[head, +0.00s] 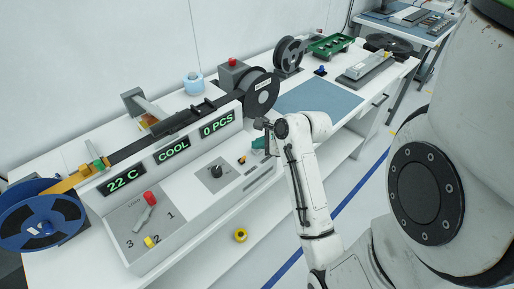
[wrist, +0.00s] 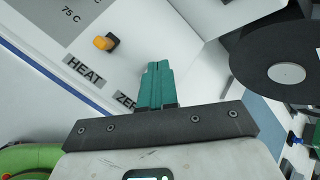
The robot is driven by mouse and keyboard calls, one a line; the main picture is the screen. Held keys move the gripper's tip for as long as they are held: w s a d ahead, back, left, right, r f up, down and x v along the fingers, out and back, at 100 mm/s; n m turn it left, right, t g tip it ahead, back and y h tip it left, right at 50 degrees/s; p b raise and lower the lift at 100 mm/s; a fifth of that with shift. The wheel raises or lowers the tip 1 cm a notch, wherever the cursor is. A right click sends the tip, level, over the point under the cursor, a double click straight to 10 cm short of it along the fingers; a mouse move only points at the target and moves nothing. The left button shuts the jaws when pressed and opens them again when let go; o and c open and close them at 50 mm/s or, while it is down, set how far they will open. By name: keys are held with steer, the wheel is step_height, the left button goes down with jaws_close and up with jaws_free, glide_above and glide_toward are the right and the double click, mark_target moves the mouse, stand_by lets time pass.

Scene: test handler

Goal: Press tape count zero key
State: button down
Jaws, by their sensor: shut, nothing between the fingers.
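The handler's sloped white panel (head: 190,195) carries the "0 PCS" count display (head: 217,124), lit in green. My gripper (head: 259,143) is at the panel's right end. In the wrist view its teal fingers (wrist: 156,72) are shut together and empty, over the panel. A label reading "ZE…" (wrist: 123,101) is partly hidden by my gripper's body. I cannot make out the zero key itself; the fingers or gripper body may cover it. Whether the fingertips touch the panel I cannot tell.
An orange toggle (wrist: 106,43) sits above the "HEAT" label (wrist: 84,71), left of the fingers. A black tape reel (head: 259,92) stands close behind my gripper; it also shows at right in the wrist view (wrist: 262,58). A dial (head: 215,171) and red-knobbed lever (head: 149,198) are further left.

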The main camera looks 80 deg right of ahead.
mark_target(259, 151)
steer(key=shift+r+p, duration=0.8)
steer(key=shift+p, duration=0.3)
steer(key=shift+r+p, duration=0.4)
steer(key=shift+r, duration=2.1)
